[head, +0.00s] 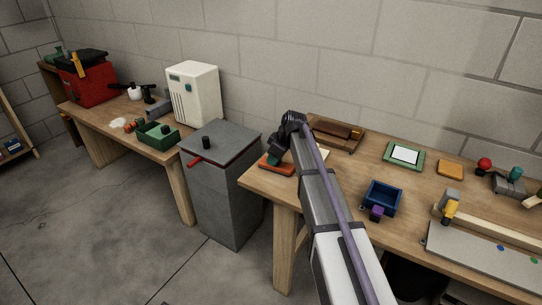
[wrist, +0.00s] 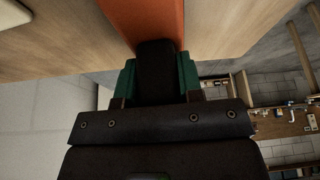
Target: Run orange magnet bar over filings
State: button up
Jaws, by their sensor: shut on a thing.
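The orange magnet bar (head: 277,163) shows in the head view at the left end of the right workbench. It fills the top middle of the wrist view (wrist: 205,25). My gripper (head: 277,152), with green fingers in the wrist view (wrist: 157,65), is shut on the bar. The bar is low over the bench top; I cannot tell whether it touches the wood. I cannot make out filings for certain. A pale patch (head: 119,124) lies on the left bench, and a cream sheet (head: 319,155) lies partly behind my arm.
A grey cabinet (head: 226,190) with a red handle stands left of the right bench (head: 345,173). The bench holds a brown tray (head: 330,141), a blue bin (head: 381,201), a green-framed pad (head: 404,155) and an orange-brown block (head: 450,169). The left bench holds a green bin (head: 157,137) and white heater (head: 195,95).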

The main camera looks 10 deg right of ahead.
aim_at(286, 167)
jog(key=shift+s+d+r, duration=0.1)
jog(key=shift+s+d, duration=1.85)
jog(key=shift+d, duration=0.15)
jog(key=shift+s+d, duration=1.2)
jog(key=shift+s, duration=0.05)
jog(key=shift+s+d, duration=1.35)
jog(key=shift+d, duration=0.15)
jog(key=shift+s+d, duration=1.3)
jog(key=shift+s, duration=0.05)
jog(key=shift+s+a, duration=0.15)
jog(key=shift+w+a, duration=5.05)
jog(key=shift+a, duration=0.1)
jog(key=shift+w+a, duration=1.5)
jog(key=shift+a, duration=0.15)
jog(key=shift+s+d, duration=5.3)
jog(key=shift+d, duration=0.2)
